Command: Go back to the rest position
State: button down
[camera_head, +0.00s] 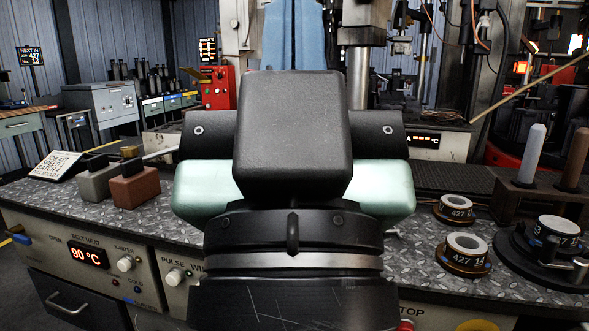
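My gripper (293,140) fills the middle of the head view, seen from behind. Its dark housing sits in front of a pale mint-green part that shows on both sides. Its fingertips are hidden behind the housing, so I cannot tell whether it is open or shut or holds anything. It appears in front of the metal workbench (440,250) and hides the middle of it.
A grey block (97,182) and a brown block (135,187) sit on the bench at left, by a white lettered plate (60,165). At right are ring-shaped moulds (465,251), another on a dark round base (557,232), and a rack with upright rods (532,153).

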notch_tip(320, 180, up, 33)
jog(key=p, duration=3.1)
